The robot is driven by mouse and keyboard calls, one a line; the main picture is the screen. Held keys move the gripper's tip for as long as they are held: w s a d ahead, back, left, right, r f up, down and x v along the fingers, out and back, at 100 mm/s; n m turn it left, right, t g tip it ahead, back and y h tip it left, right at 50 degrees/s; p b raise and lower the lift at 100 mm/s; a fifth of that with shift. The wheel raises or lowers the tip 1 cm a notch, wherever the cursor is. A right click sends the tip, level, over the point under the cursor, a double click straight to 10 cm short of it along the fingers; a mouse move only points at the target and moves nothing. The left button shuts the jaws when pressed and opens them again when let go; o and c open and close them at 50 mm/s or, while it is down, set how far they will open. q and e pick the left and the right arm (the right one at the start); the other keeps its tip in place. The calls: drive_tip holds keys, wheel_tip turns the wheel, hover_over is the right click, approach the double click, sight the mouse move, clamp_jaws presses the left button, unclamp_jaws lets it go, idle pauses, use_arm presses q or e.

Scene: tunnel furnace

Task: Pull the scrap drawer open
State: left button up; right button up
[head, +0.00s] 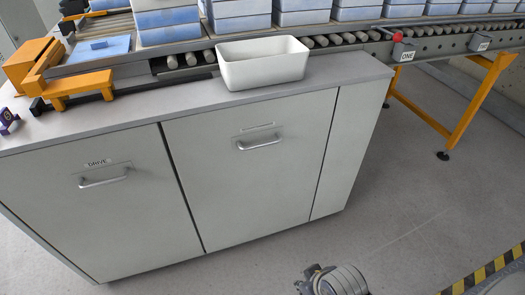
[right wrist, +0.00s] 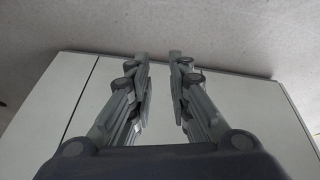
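A grey cabinet has two wide front panels, each with a bar handle, and both look flush with the front. The left panel (head: 98,205) has a label reading DRIVE above its handle (head: 104,177). The right panel (head: 245,180) has a handle (head: 259,142) under a label plate (head: 257,126) too small to read; I cannot confirm it is the scrap drawer. My right gripper (right wrist: 158,56) is open and empty in the right wrist view, before a pale panel, with no handle visible between its fingers. Part of my right arm (head: 335,280) shows low in the head view, apart from the cabinet. My left gripper is not in view.
A white open bin (head: 262,62) stands on the cabinet top. Behind it, a roller conveyor (head: 340,38) carries blue-white blocks. A yellow conveyor leg (head: 480,100) stands at the right. Black-yellow floor tape (head: 490,272) lies at lower right. The floor before the cabinet is clear.

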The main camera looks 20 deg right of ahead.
drive_tip(key=w+r+n+t, duration=0.2)
drive_tip(key=w+r, duration=0.1)
drive_tip(key=w, duration=0.1)
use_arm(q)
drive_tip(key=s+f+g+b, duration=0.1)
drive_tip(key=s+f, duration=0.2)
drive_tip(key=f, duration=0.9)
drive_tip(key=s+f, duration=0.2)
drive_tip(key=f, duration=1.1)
use_arm(e)
drive_tip(key=n+t, duration=1)
drive_tip(key=n, duration=0.3)
approach(262, 145)
drive_tip(key=w, duration=0.3)
drive_tip(key=w+f+b, duration=0.1)
drive_tip(key=w, duration=0.2)
drive_tip(key=w+f+b, duration=0.1)
drive_tip(key=w, duration=0.2)
drive_tip(key=shift+w, duration=0.1)
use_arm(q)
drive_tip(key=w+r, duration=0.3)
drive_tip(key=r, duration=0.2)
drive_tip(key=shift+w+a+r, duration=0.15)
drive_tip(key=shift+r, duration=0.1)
use_arm(e)
drive_tip(key=shift+w, duration=0.6)
drive_tip(key=shift+f, duration=0.1)
clamp_jaws()
